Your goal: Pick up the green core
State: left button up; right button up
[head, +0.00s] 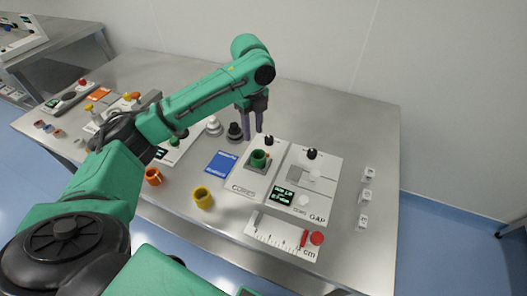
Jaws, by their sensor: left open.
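The green core (258,158) is a short, ring-like cylinder on the white board marked CORES (241,188). It sits on a dark square base around the board's middle. My left gripper (252,130) points down with its two dark fingers apart, above and slightly left of the green core in the picture. The fingers do not touch it and nothing shows between them. My right gripper is not in view.
A yellow core (203,198) and an orange core (153,177) stand near the table's front edge. A blue card (221,164) lies left of the CORES board. The GAP panel (318,214) stands right of it, a cm ruler plate (281,236) in front. White blocks (368,173) line the right side.

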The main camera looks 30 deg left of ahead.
pick_arm(q)
send_over(253, 159)
notch_tip(253, 159, down, 6)
notch_tip(253, 159, down, 5)
jog(key=shift+w+f+p, duration=0.1)
jog(key=shift+f+p, duration=0.1)
jog(key=shift+p, duration=0.85)
jog(key=shift+f, duration=0.45)
grip_shut()
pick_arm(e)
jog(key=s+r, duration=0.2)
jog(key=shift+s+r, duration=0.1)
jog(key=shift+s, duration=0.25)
